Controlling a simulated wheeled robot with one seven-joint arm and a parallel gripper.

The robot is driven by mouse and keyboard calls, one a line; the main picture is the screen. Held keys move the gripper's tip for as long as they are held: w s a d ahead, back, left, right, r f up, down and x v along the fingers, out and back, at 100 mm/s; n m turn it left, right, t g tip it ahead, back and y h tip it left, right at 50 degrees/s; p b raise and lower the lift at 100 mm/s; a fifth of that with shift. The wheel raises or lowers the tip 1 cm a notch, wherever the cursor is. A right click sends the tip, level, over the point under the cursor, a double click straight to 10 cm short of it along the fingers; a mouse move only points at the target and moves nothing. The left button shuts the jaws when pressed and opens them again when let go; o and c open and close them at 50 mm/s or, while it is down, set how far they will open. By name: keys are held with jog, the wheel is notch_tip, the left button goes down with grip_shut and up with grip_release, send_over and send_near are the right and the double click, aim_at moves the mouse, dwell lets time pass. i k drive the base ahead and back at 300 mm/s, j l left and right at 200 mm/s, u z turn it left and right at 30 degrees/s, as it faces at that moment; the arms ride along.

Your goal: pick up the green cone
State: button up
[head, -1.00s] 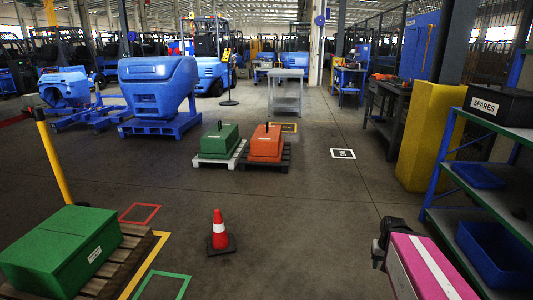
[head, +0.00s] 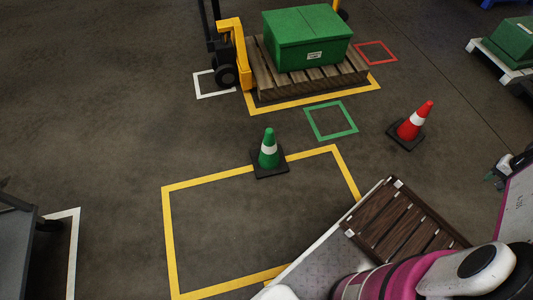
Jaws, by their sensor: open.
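The green cone (head: 269,150) has a white band and a square black base. It stands upright on the floor, on the far line of a large yellow floor outline. My gripper (head: 497,173) shows small at the right edge of the head view, well to the right of the green cone and apart from it. It holds nothing that I can see, and part of it is hidden by my own arm.
A green box (head: 307,38) sits on a wooden pallet (head: 263,75) at the back, beside a yellow and black pallet jack (head: 236,52). A green floor square (head: 331,121) is empty. A grey cart (head: 17,250) stands at the left edge. The floor left of the green cone is clear.

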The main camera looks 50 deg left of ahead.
aim_at(269, 160)
jog(key=i+j+z, duration=0.1)
jog(key=i, duration=0.35)
jog(key=i+z, duration=0.1)
jog(key=z, duration=0.55)
jog(key=j+z, duration=0.15)
jog(key=z, duration=0.5)
jog(key=i+j+z, duration=0.1)
jog(key=z, duration=0.55)
jog(key=j+z, duration=0.2)
jog(key=z, duration=0.45)
jog(key=j+z, duration=0.15)
jog(key=z, duration=0.5)
jog(key=k+j+z, duration=0.1)
jog(key=z, duration=0.55)
jog(key=k+j+z, duration=0.1)
jog(key=z, duration=0.55)
jog(key=k+z, duration=0.1)
jog(key=z, duration=0.55)
jog(key=k+z, duration=0.1)
jog(key=z, duration=0.8)
jog(key=k+l+z, duration=0.1)
jog(key=z, duration=0.35)
jog(key=k+l+z, duration=0.1)
jog(key=z, duration=0.35)
jog(key=k+l+z, duration=0.1)
jog(key=l+z, duration=0.25)
jog(key=j, duration=0.1)
